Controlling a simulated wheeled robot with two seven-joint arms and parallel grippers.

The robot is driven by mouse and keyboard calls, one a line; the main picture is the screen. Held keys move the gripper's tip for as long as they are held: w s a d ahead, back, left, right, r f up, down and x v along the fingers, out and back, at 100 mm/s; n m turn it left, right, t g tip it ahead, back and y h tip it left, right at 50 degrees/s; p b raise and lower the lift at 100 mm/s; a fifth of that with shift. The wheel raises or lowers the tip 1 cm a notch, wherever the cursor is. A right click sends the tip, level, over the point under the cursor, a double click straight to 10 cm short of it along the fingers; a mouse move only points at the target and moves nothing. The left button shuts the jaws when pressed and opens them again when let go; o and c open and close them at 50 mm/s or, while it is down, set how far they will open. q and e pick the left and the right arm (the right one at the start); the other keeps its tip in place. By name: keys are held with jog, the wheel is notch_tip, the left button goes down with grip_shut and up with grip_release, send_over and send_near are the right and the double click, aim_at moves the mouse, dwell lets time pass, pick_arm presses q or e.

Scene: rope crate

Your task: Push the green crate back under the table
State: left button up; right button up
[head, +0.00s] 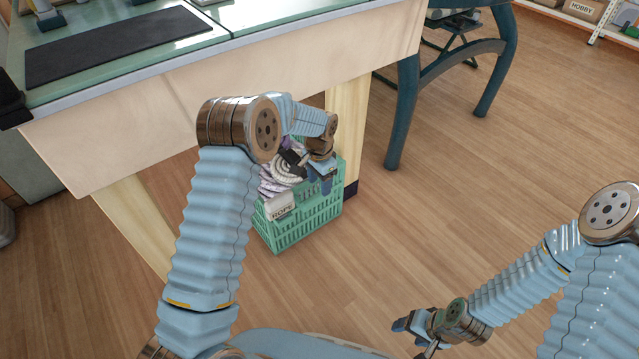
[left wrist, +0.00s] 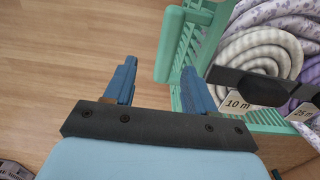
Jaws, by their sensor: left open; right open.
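The green crate (head: 299,227) stands on the floor at the table's front, beside its right wooden leg, partly out from under the table top. It holds coiled ropes (head: 283,170) and has a ROPE label on its front. My left gripper (head: 322,182) is open at the crate's right upper edge; my left arm hides part of the crate. In the left wrist view, the crate's wall (left wrist: 178,48) shows near and partly between the open fingers (left wrist: 158,75); I cannot tell whether they touch it. My right gripper (head: 412,335) is open and empty, low at the right, away from the crate.
The table (head: 290,52) has a dark mat (head: 120,45) on top and pale wooden legs (head: 348,110). A dark green metal stand (head: 407,110) is to its right. The wooden floor right of the crate is clear. Shelves (head: 590,15) stand at the back right.

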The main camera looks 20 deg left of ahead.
pick_arm(q)
notch_tip(320, 180, up, 8)
jog(key=p, duration=0.4)
jog(key=shift+r+p, duration=0.2)
jog(key=shift+p, duration=0.2)
pick_arm(e)
jog(key=shift+s+a+r, duration=0.1)
jog(key=shift+a+r, duration=0.1)
jog(key=shift+r, duration=0.65)
jog(key=shift+s+a+r, duration=0.1)
jog(key=shift+a+r, duration=0.05)
jog(key=shift+r, duration=0.65)
jog(key=shift+s+a+r, duration=0.1)
jog(key=shift+a+r, duration=0.1)
jog(key=shift+r, duration=0.65)
